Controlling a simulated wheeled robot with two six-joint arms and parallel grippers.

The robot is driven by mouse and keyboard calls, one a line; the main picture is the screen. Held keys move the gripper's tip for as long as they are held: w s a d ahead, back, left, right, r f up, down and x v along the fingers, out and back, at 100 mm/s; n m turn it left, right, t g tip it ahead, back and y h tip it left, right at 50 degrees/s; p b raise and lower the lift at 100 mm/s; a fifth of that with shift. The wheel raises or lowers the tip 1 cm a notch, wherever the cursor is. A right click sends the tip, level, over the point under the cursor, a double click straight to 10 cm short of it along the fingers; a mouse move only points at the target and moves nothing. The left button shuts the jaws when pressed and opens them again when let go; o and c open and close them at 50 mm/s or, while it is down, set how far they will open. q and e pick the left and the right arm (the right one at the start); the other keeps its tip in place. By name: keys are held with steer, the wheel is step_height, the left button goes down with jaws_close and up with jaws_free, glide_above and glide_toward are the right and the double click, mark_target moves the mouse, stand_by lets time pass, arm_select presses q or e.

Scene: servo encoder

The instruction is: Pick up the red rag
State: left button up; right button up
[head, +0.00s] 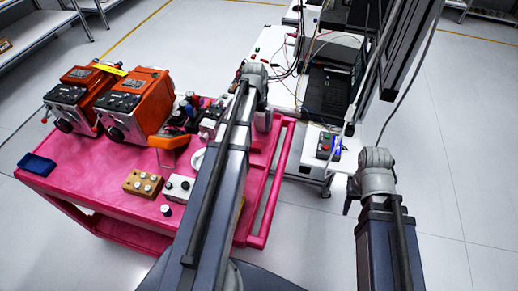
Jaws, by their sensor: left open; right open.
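I cannot make out a separate red rag; the pink-red cart (90,180) is a similar colour, and my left arm covers part of its top. My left gripper (238,82) is at the far end of that arm, over the cart's back right part. My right gripper (348,202) is right of the cart, beside a small white stand. Both are small and partly hidden by my own arm links. Both are open, and I see nothing held.
Two orange machines (147,101) stand on the cart's left. A blue tray (36,164), a tan button box (143,184) and a white button box (179,187) lie nearer. A white bench (272,42) with cables stands behind. The floor at right is clear.

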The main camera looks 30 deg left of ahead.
mark_target(255, 146)
arm_select(q)
step_height(255, 146, down, 12)
steer(key=b, duration=1.2)
steer(key=shift+a+f, duration=0.1)
steer(key=c, duration=1.3)
steer(key=shift+r, duration=0.25)
step_height(255, 146, up, 10)
steer(key=p, duration=1)
steer(key=shift+f, duration=0.1)
